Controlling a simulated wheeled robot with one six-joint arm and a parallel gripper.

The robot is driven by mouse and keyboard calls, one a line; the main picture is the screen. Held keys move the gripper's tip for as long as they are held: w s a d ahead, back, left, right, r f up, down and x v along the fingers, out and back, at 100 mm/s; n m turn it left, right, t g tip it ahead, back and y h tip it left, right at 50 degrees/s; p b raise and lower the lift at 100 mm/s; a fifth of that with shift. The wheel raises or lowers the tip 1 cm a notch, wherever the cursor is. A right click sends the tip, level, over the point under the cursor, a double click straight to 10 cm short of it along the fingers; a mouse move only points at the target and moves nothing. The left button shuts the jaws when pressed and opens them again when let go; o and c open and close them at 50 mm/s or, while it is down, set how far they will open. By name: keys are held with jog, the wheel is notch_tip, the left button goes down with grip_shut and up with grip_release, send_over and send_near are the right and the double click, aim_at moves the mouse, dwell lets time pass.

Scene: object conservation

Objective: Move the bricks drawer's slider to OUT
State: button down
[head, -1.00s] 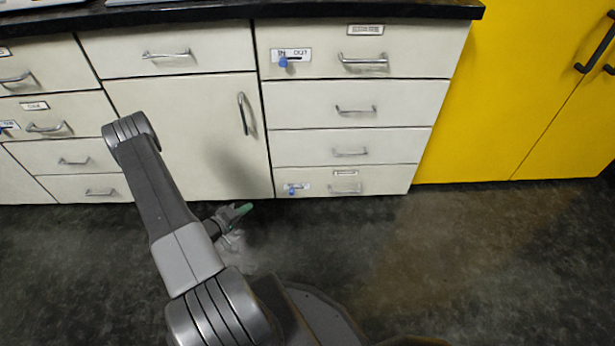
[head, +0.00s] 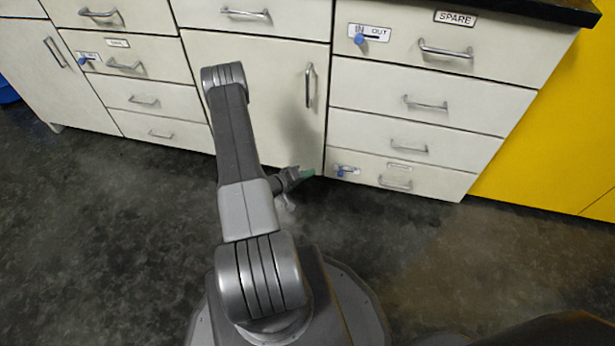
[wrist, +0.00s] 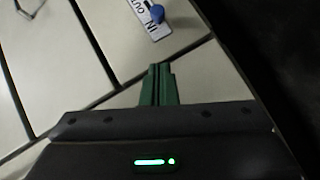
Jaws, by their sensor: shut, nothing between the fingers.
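The low right drawer (head: 440,183) has a small white IN/OUT plate with a blue slider knob (head: 341,171) at its left end. Its name label (head: 399,167) is too small to read, so I cannot tell if it says bricks. In the wrist view a blue knob (wrist: 157,13) sits near the IN end of a plate (wrist: 140,8). My gripper (head: 308,173) is shut and empty, left of the low slider and apart from it. Its green fingers (wrist: 159,70) point toward the plate in the wrist view.
The top right drawer, labelled SPARE (head: 455,18), has its own slider (head: 359,37). A left drawer has another slider (head: 83,61). A door handle (head: 309,85) stands out above my gripper. A yellow cabinet (head: 560,130) is at right. The dark floor (head: 90,220) is clear.

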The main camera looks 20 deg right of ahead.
aim_at(341, 173)
jog(key=d+f+b, duration=0.1)
jog(key=d, duration=0.2)
jog(key=d+f+b, duration=0.1)
jog(key=d, duration=0.2)
jog(key=d+f+b, duration=0.1)
jog(key=d+f, duration=0.1)
jog(key=shift+w+d, duration=0.15)
jog(key=shift+d, duration=0.25)
jog(key=shift+s+d+r, duration=0.1)
jog(key=shift+s+d, duration=0.5)
jog(key=shift+d, duration=0.4)
jog(key=shift+s+d, duration=0.6)
jog(key=shift+d, duration=0.35)
